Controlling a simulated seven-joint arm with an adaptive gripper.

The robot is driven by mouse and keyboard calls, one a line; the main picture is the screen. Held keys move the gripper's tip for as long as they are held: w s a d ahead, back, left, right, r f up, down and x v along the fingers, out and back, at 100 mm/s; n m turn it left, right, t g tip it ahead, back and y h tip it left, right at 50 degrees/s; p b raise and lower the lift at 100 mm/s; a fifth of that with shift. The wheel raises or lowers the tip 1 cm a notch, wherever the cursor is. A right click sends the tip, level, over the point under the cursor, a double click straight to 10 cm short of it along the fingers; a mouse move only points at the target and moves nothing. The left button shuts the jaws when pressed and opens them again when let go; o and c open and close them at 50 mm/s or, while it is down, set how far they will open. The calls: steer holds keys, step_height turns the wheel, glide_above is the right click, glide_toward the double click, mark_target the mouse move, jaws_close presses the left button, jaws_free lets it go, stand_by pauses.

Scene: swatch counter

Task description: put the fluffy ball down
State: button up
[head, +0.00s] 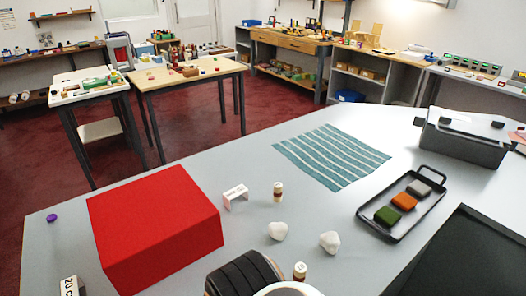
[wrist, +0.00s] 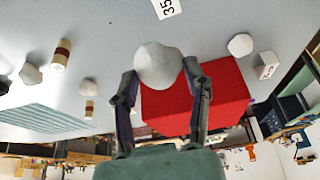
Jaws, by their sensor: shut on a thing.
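The fluffy ball (wrist: 158,66) is a pale, roundish lump in the wrist view. My gripper (wrist: 160,78) is shut on it, with one dark finger at each side. In the wrist view the ball covers part of the red box (wrist: 220,95), which also stands on the counter (head: 155,222) in the head view. I cannot make out the held ball in the head view, where my arm fills the bottom middle. I cannot tell how high it is above the counter.
Similar white lumps (head: 278,231) (head: 329,242) and banded pegs (head: 278,191) (head: 300,271) stand right of the red box. A striped cloth (head: 332,157) lies behind them. A black tray (head: 365,213) with coloured blocks is at right. Bare grey counter (head: 240,160) lies behind the box.

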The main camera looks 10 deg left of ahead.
steer(key=v, duration=0.4)
steer(key=w+v, duration=0.1)
steer(key=v, duration=0.1)
steer(key=shift+s+a+r, duration=0.1)
steer(key=shift+a+r, duration=0.25)
steer(key=w+a+r, duration=0.5)
steer(key=r, duration=0.2)
glide_above(168, 201)
steer(key=s+d, duration=0.2)
steer(key=shift+n, duration=0.3)
step_height(168, 201, down, 9)
steer(key=shift+w+a+f, duration=0.25)
steer(key=shift+s+d+x, duration=0.1)
steer(key=shift+d+x, duration=0.05)
steer(key=shift+x, duration=0.75)
steer(key=shift+s+d+x, duration=0.15)
steer(key=shift+x, duration=0.75)
steer(key=shift+f, duration=0.3)
